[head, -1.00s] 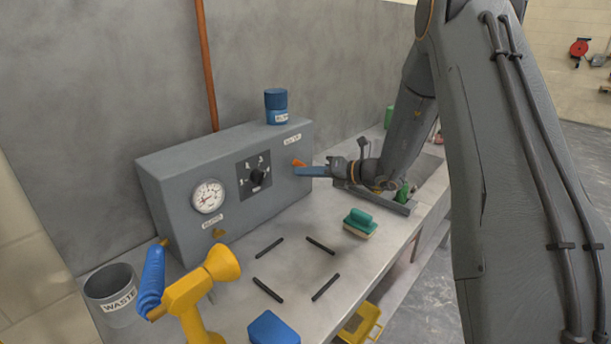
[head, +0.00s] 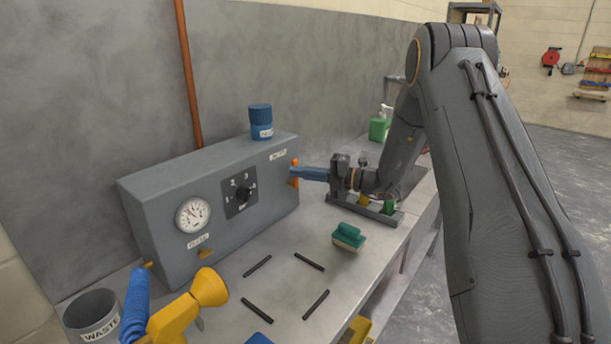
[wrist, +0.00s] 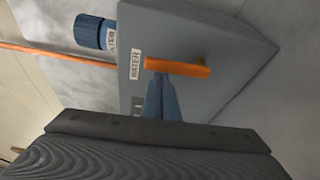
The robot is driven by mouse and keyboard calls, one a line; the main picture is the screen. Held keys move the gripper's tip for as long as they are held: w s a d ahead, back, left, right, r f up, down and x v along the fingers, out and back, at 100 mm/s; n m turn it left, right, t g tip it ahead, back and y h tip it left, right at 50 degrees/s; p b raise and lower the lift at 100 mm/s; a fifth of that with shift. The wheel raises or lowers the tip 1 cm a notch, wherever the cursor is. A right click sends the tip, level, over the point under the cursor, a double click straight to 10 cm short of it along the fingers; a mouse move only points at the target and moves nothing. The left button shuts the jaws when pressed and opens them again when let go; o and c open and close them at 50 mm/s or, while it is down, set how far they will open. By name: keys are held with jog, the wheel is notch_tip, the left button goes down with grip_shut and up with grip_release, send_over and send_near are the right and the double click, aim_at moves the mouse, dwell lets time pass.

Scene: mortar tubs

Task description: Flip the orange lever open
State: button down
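The orange lever (head: 295,166) is on the right end of the grey control box (head: 160,215), and it stands roughly upright in the head view. In the wrist view the lever (wrist: 185,68) lies crosswise just past my fingertips, next to the WATER label (wrist: 134,65). My gripper (head: 302,172) has blue fingers that look closed together, with their tips at the lever. The fingers hide the lever's middle in the head view. The wrist view shows the gripper (wrist: 158,80) against or very near the lever; contact is not certain.
A blue-capped jar (head: 261,122) stands on the box. The box front has a gauge (head: 193,214) and a dial (head: 240,193).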

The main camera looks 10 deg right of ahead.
jog(key=shift+w+d+r, duration=0.1)
jog(key=shift+w+d, duration=0.05)
jog(key=shift+w, duration=0.05)
dwell(0.6)
jog(key=s+d+b, duration=0.1)
jog(key=s+d, duration=0.4)
jog(key=s, duration=0.2)
jog(key=shift+s+d+b, duration=0.35)
jog(key=shift+d, duration=0.05)
